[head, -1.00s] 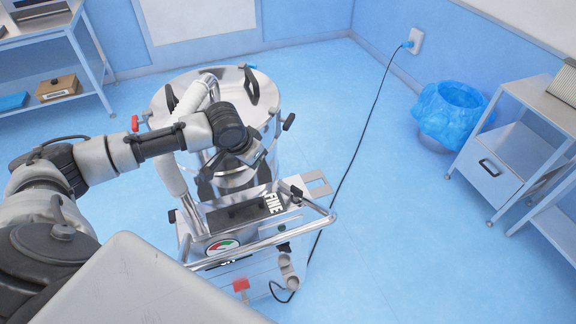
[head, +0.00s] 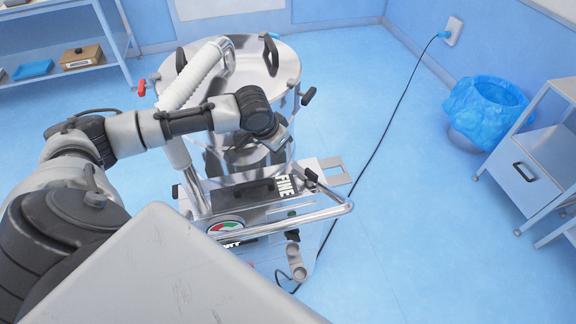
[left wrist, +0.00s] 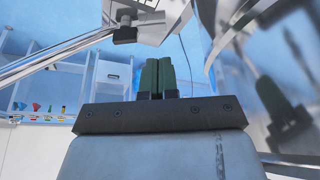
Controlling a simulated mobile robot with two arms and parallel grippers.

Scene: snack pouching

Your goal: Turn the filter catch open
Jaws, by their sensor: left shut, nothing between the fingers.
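The steel machine with a round drum (head: 285,75) stands in front of me. A black knob-ended catch (head: 307,96) sticks out at the drum's right side and a red-ended one (head: 141,88) at its left. A small black lever (head: 311,175) sits by the plate marked FINE (head: 286,187). I cannot tell which is the filter catch. My left gripper (head: 285,148) is low in front of the drum, its fingertips unclear there. In the left wrist view its fingers (left wrist: 157,75) are together and empty, with reflective steel on the right. My right gripper is not in view.
A chrome handle bar (head: 335,212) runs across the machine's front, near my arm. A black cable (head: 385,125) crosses the floor to the wall socket. A blue-lined bin (head: 487,112) and a drawer cart (head: 530,170) stand right. Floor between them is clear.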

